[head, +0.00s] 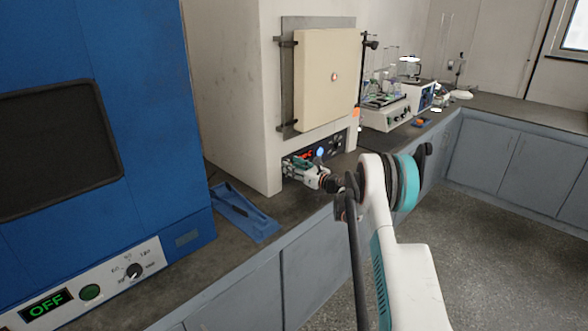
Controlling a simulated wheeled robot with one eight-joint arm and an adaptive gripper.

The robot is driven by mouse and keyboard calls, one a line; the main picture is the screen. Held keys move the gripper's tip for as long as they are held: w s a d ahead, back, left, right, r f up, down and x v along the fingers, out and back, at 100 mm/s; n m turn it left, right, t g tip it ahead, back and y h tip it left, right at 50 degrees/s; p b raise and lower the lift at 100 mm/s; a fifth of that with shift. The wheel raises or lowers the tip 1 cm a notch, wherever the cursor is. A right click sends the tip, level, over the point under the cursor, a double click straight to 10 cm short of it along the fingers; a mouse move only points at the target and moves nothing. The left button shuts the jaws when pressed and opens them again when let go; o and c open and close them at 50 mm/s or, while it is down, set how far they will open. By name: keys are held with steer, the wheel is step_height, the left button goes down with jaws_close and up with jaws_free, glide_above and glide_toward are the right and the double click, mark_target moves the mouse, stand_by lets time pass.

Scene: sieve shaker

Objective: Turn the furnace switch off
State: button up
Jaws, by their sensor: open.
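The furnace (230,90) is a tall beige box on the counter, with its square door (327,78) closed. Its dark control panel (337,143) is below the door, with a small red display and some knobs or buttons. My gripper (289,166) is at the lower left part of this panel, open, with its fingers pointing left toward the furnace front. The gripper covers part of the panel. I cannot make out the furnace switch or its position, nor whether the fingers touch anything.
A blue cabinet (150,120) with a green "OFF" display stands at left. A blue tray (244,213) lies on the counter (212,262) between it and the furnace. Lab instruments and glassware (387,108) stand right of the furnace. The floor (490,240) at right is clear.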

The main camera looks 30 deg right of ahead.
jaws_close()
steer(key=shift+s+d+f+t+y, duration=0.1)
steer(key=shift+f+t+y, duration=0.2)
steer(key=shift+t, duration=0.5)
steer(key=shift+s+f+t+y, duration=0.15)
steer(key=shift+t+y, duration=0.15)
steer(key=shift+t, duration=0.5)
